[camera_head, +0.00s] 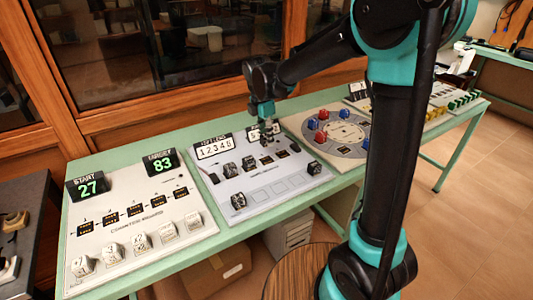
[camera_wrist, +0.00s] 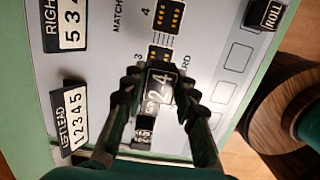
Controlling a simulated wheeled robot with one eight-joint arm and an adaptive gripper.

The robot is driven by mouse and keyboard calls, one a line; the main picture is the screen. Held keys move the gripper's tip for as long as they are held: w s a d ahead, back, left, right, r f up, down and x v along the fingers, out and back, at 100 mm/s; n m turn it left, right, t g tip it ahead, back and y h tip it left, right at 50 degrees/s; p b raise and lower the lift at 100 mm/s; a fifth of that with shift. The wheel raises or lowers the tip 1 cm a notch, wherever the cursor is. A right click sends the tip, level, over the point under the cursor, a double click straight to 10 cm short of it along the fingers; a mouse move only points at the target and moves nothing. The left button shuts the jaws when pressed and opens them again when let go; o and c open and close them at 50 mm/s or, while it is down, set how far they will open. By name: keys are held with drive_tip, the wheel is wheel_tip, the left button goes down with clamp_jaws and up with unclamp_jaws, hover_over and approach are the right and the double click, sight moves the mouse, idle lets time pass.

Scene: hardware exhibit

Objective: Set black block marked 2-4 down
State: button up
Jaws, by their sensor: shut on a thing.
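The black block marked 2-4 (camera_wrist: 160,84) is between the two fingers of my gripper (camera_wrist: 160,98) in the wrist view, its white marking facing the camera. My gripper is shut on it, over the middle board (camera_wrist: 210,45). A dark gold-dotted slot labelled 3 (camera_wrist: 160,54) lies just beyond the block, partly covered, and a similar slot labelled 4 (camera_wrist: 170,16) lies farther on. In the head view my gripper (camera_head: 267,128) points down over the board's upper middle. The held block is too small there to make out clearly, and whether it touches the board cannot be told.
Another dark block (camera_wrist: 146,132) sits close below the held one in the wrist view. The head view shows more black blocks (camera_head: 229,170) on the board, a number board (camera_head: 140,225) to the left and a round dial board (camera_head: 335,135) to the right.

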sight(267, 160)
drive_tip(key=shift+f, duration=3.7)
drive_tip(key=shift+f, duration=0.15)
drive_tip(key=o, duration=1.1)
